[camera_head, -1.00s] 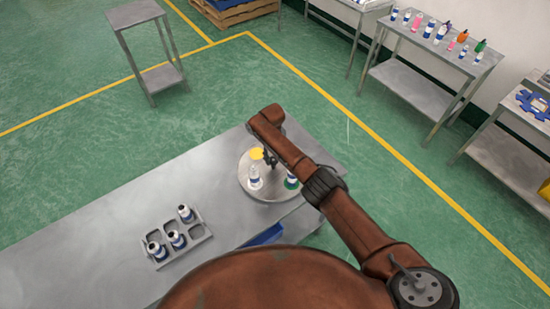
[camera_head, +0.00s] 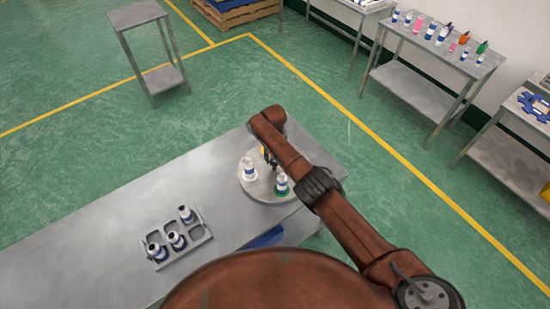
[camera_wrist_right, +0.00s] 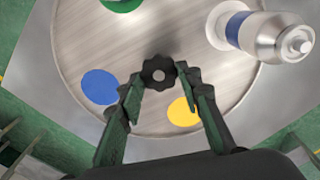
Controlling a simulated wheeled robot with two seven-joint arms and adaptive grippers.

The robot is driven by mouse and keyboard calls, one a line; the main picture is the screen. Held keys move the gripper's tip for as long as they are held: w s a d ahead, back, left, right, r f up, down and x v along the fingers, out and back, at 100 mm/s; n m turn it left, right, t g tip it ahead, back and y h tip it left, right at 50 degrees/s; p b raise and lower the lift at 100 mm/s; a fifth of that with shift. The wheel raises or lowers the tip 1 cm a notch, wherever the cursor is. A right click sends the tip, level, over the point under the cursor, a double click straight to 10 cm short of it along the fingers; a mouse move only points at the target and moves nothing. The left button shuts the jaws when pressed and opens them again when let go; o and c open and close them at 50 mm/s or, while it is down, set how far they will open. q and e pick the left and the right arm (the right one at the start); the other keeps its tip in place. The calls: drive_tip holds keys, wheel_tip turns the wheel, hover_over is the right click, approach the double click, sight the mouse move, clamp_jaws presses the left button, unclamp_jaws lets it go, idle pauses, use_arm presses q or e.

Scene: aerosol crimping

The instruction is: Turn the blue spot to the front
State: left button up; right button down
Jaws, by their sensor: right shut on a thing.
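A round grey turntable (camera_head: 258,191) lies on the workbench, and it fills much of the right wrist view (camera_wrist_right: 148,32). Its blue spot (camera_wrist_right: 100,87) is left of the black knob (camera_wrist_right: 158,72) in the wrist view; my arm hides it in the head view. The yellow spot (camera_wrist_right: 184,112) is below right of the knob, and the green spot (camera_wrist_right: 122,3) is at the top edge. One white-and-blue can (camera_head: 249,170) stands at the turntable's left, another (camera_head: 281,187) on green at its front. My right gripper (camera_wrist_right: 160,82) is shut on the knob. My left gripper is out of view.
A rack (camera_head: 197,232) holding several small containers sits on the workbench (camera_head: 100,232) to the left. A blue object (camera_head: 267,236) shows at the bench's front edge. Side tables with bottles (camera_head: 430,30) stand at the back right. The bench between rack and turntable is clear.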

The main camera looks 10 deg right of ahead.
drive_tip(key=shift+s+f+m+p, duration=0.1)
drive_tip(key=shift+m+p, duration=0.05)
drive_tip(key=shift+m, duration=0.8)
drive_tip(key=shift+s+f+m+p, duration=0.1)
drive_tip(key=shift+m+p, duration=0.05)
drive_tip(key=shift+m, duration=0.8)
drive_tip(key=shift+d+m, duration=0.1)
drive_tip(key=shift+m, duration=1.6)
drive_tip(key=shift+r+m+p, duration=0.1)
drive_tip(key=shift+m+p, duration=0.35)
drive_tip(key=shift+m, duration=3.05)
drive_tip(key=c, duration=1.4)
unclamp_jaws()
drive_tip(key=shift+d, duration=0.1)
drive_tip(key=shift+r, duration=0.15)
